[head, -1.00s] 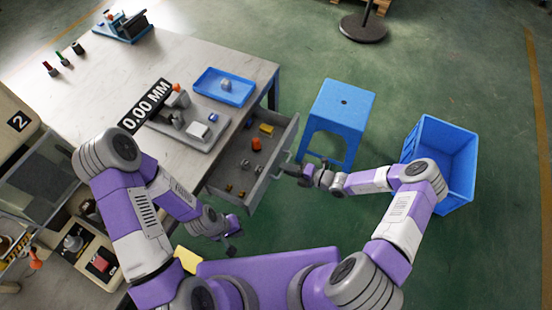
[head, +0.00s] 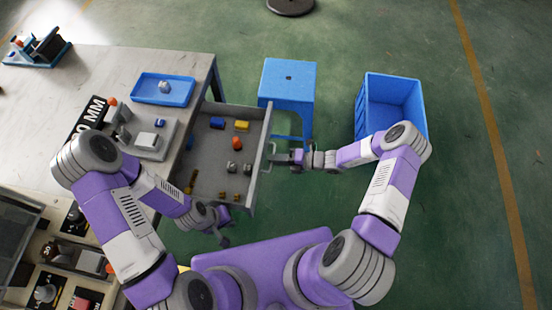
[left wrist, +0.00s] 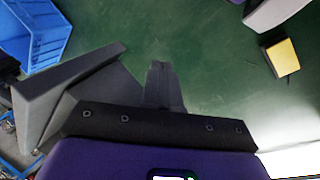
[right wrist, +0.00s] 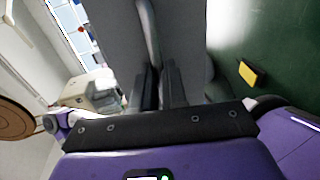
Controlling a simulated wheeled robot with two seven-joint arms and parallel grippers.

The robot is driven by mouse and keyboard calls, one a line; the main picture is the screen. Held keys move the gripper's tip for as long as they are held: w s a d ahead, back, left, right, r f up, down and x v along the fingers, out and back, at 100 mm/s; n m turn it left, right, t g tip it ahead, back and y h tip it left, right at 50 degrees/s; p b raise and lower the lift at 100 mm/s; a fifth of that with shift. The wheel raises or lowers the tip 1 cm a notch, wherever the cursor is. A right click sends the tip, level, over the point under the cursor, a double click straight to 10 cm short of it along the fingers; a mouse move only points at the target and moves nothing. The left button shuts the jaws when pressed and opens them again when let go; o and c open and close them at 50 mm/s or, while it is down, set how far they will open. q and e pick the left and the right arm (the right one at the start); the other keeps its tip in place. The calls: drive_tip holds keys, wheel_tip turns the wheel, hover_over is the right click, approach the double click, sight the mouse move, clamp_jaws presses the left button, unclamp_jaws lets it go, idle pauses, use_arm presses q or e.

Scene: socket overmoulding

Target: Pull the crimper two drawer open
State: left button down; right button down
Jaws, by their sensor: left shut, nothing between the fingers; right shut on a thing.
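The grey drawer (head: 262,150) stands pulled out from under the workbench, with its open top showing several small parts inside. My right gripper (head: 277,157) is at the drawer's outer front, shut on the drawer handle (right wrist: 148,40). In the right wrist view the fingers (right wrist: 160,88) close around the handle bar, in front of the grey drawer front (right wrist: 110,25). My left gripper (head: 224,238) is shut and empty, in front of the drawer's near side and apart from it. Its fingers (left wrist: 160,75) show together over the green floor in the left wrist view. No drawer label is readable.
The workbench (head: 110,70) carries a blue tray (head: 150,88) and a grey fixture plate (head: 160,150). A blue stool (head: 288,78) stands just beyond the drawer, and a blue bin (head: 395,100) stands right of it. Green floor is free on the right.

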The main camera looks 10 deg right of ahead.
drive_tip(key=c, duration=1.2)
unclamp_jaws()
drive_tip(key=p+v, duration=0.1)
drive_tip(key=v, duration=0.6)
drive_tip(key=shift+s+d, duration=0.1)
drive_tip(key=shift+d, duration=0.25)
